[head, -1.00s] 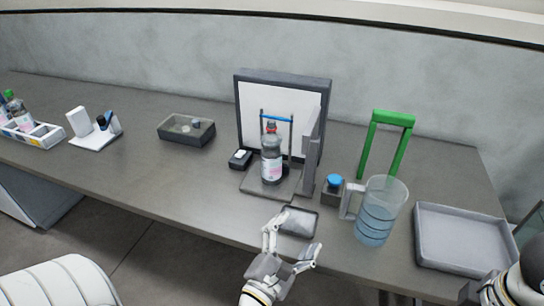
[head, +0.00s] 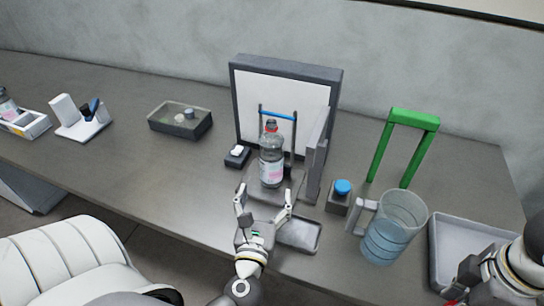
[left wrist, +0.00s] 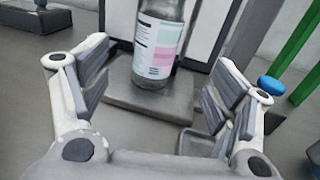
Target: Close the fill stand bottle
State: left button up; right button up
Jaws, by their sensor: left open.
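The fill stand bottle (head: 271,160) stands upright on the grey base of the fill stand (head: 256,186), in front of its white back panel. It is clear with a pink and white label and has a red piece at its top. Its lower part also shows in the left wrist view (left wrist: 159,42). My left gripper (head: 264,196) is open and empty, just in front of the bottle, with its fingers apart and pointing at it. In the left wrist view the open fingers (left wrist: 158,95) frame the bottle without touching it. My right arm shows at the right edge, its fingers not clear.
A small grey tray (head: 299,235) lies just right of my left gripper. A blue-topped block (head: 339,198), a jug of blue liquid (head: 391,232) and a green frame (head: 413,120) stand to the right. A dark box (head: 180,121) is at left. The table front-left is clear.

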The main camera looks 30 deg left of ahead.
aim_at(270, 172)
pick_arm(q)
jog(key=shift+w+a+r, duration=0.1)
jog(key=shift+w+a, duration=0.05)
jog(key=shift+w, duration=0.2)
pick_arm(e)
jog(key=shift+r, duration=0.25)
pick_arm(q)
jog(key=p+x, duration=0.2)
jog(key=x, duration=0.3)
jog(key=shift+w+a, duration=0.1)
jog(key=shift+w, duration=0.05)
pick_arm(e)
jog(key=shift+w+r, duration=0.15)
jog(key=shift+r, duration=0.75)
pick_arm(q)
jog(key=shift+w+a+f, duration=0.2)
jog(key=shift+w+f, duration=0.05)
jog(key=shift+w, duration=0.2)
pick_arm(e)
jog(key=shift+r, duration=0.1)
